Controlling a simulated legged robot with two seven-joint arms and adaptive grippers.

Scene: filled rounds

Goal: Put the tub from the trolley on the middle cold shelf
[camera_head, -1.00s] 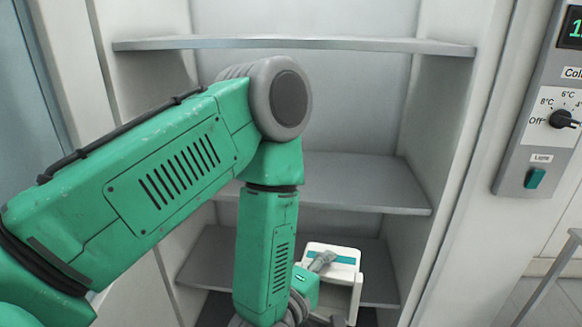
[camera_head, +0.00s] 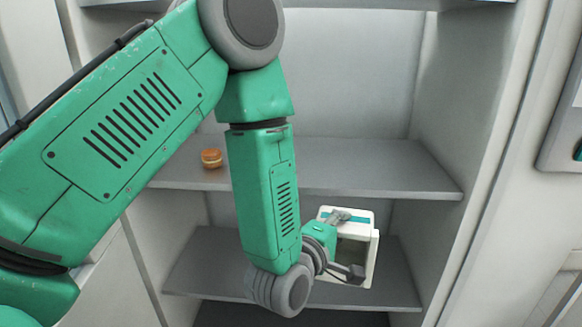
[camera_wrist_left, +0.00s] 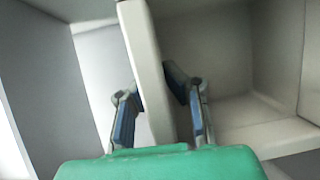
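The tub (camera_head: 359,219) is a white open box with a teal stripe, seen in the head view in front of the cold cabinet. It appears tilted, its dark opening partly facing me. My left gripper (camera_head: 347,243) is shut on the tub's wall; the wrist view shows blue-padded fingers (camera_wrist_left: 152,100) on either side of the white tub wall (camera_wrist_left: 146,60). In the picture the tub is below the middle shelf's front edge, across the lower shelf. The middle cold shelf (camera_head: 380,175) is grey. My right gripper and the trolley are not in view.
A small orange-brown round item (camera_head: 211,158) sits on the middle shelf, left of my forearm. The shelf's right part looks bare. The lower shelf (camera_head: 385,297) is behind and below the tub. The cabinet's right wall (camera_head: 468,110) bounds the shelves.

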